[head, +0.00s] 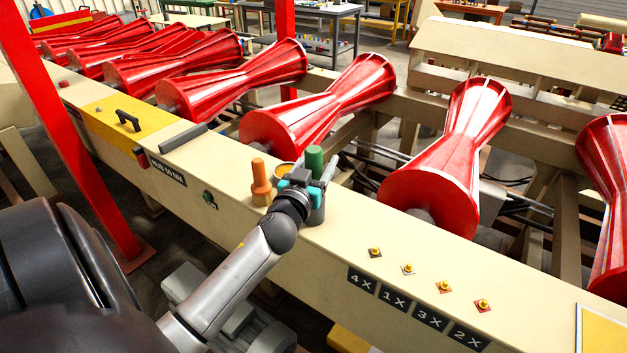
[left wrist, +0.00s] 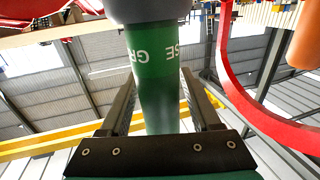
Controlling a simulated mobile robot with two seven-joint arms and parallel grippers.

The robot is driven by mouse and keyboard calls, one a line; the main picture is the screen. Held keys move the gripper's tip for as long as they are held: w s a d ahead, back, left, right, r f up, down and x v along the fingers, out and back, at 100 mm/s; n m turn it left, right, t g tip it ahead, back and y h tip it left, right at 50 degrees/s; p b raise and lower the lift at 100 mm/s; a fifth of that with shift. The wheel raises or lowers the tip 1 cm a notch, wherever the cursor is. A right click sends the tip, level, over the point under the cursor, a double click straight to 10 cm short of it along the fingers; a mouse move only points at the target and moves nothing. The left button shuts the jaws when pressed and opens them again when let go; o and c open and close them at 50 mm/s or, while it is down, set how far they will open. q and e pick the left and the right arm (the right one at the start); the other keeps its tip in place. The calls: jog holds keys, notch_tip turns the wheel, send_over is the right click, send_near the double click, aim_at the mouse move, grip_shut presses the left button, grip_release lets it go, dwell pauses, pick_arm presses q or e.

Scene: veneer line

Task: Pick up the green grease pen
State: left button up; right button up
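The green grease pen (head: 315,160) stands upright on the cream machine beam, its lower end in a dark grey holder or base (head: 317,212). In the left wrist view the green pen (left wrist: 155,75) appears upside down, with part of a white label. My left gripper (head: 308,180) is at the pen. In the left wrist view its two fingers (left wrist: 158,90) lie on either side of the pen, seemingly with narrow gaps, so it looks open around it. Finger contact is hard to judge. My right gripper is not in view.
An orange pen-like item (head: 260,182) stands close left of the gripper, with an orange-topped round container (head: 285,169) behind. Red rollers (head: 440,170) line the far side. Small yellow-topped buttons (head: 444,287) sit on the beam at right. The beam top between is clear.

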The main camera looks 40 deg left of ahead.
pick_arm(q)
grip_shut()
dwell(1.1)
